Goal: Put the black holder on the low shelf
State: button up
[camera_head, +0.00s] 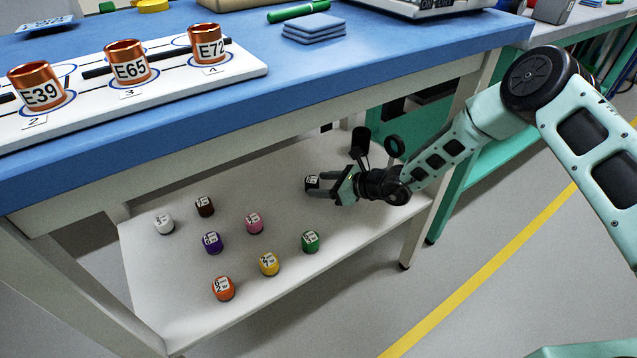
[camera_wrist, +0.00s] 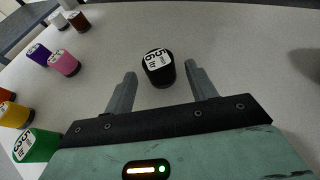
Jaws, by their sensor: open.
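The black holder (camera_wrist: 158,72) stands upright on the low shelf (camera_head: 300,270), with a white printed label on its top. In the head view the holder (camera_head: 312,181) is at the tips of my gripper (camera_head: 318,187), partly hidden by the fingers. My gripper (camera_wrist: 160,88) is open in the wrist view. The holder stands between and slightly beyond the two fingertips, with a visible gap on each side. The fingers are low, close over the shelf surface.
Several other holders stand to the left on the shelf: white (camera_head: 164,223), brown (camera_head: 205,206), purple (camera_head: 212,242), pink (camera_head: 254,222), green (camera_head: 310,241), yellow (camera_head: 269,263) and orange (camera_head: 223,288). The blue tabletop (camera_head: 330,75) overhangs the shelf. A table leg (camera_head: 415,232) stands near my arm.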

jog(key=p+v, duration=0.2)
jog(key=v, duration=0.8)
jog(key=shift+s+d+p, duration=0.1)
jog(key=shift+p, duration=0.2)
jog(key=s+d+r+n+g+h, duration=0.3)
jog(key=s+d+r+n+g, duration=0.3)
jog(key=s+r+n, duration=0.5)
jog(key=s+d+r+n+t+h, duration=0.2)
jog(key=s+d+r+n+h, duration=0.35)
jog(key=d, duration=0.35)
jog(key=s+d+r+n+t+h, duration=0.1)
jog(key=s+d+r+n+h, duration=0.35)
jog(key=d+r+n, duration=0.3)
jog(key=s+a+n+g+y, duration=0.1)
jog(key=s+a+n, duration=0.2)
jog(key=s+a, duration=0.5)
jog(key=s+a+n+g+y, duration=0.15)
jog(key=s+a+n, duration=0.35)
jog(key=a, duration=0.5)
notch_tip(320, 180, up, 30)
jog(key=m+p, duration=0.1)
jog(key=p, duration=2.8)
jog(key=shift+s+r+h, duration=0.2)
jog(key=shift+s+h, duration=0.2)
jog(key=shift+h, duration=0.05)
